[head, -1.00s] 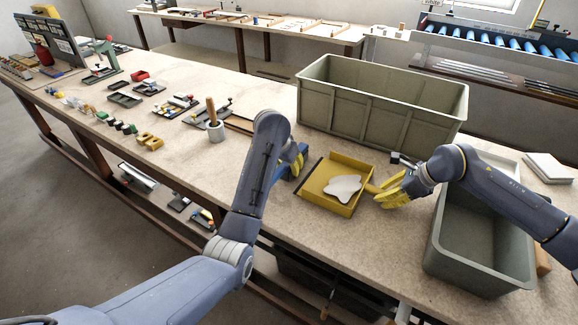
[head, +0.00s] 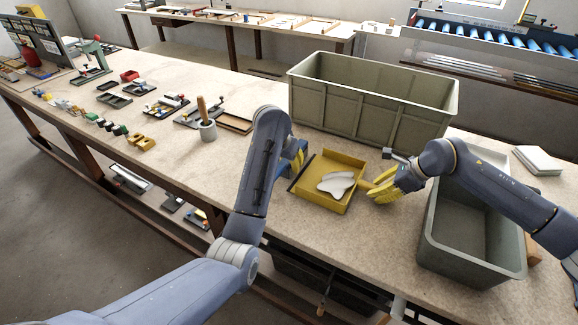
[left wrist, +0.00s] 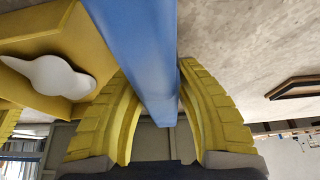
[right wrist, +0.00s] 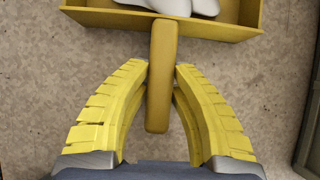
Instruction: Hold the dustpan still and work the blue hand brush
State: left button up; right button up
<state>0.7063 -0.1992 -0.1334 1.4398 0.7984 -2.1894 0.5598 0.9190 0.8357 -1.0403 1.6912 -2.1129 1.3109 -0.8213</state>
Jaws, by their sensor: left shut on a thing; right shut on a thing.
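The yellow dustpan (head: 312,190) lies on the bench, its open dark-edged side towards my left gripper. White scraps (head: 337,184) lie in it; they overlap, so I cannot tell their number. My right gripper (head: 370,188) is shut on the dustpan's yellow handle, which shows between the fingers in the right wrist view (right wrist: 162,75). My left gripper (head: 301,160) is shut on the blue hand brush (head: 296,164), at the pan's open edge. The left wrist view shows the blue brush (left wrist: 140,50) between both yellow fingers. Its bristles are hidden, so I cannot tell whether they touch the bench.
A large grey-green crate (head: 370,110) stands behind the dustpan. A grey bin (head: 470,262) stands at the right, under my right forearm. Bench in front of the dustpan is clear.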

pick_arm(q)
jog(key=shift+r, duration=2.35)
pick_arm(e)
jog(key=o, duration=1)
jog(key=shift+o, duration=0.2)
jog(key=shift+r, duration=0.1)
jog(key=shift+v, duration=3.45)
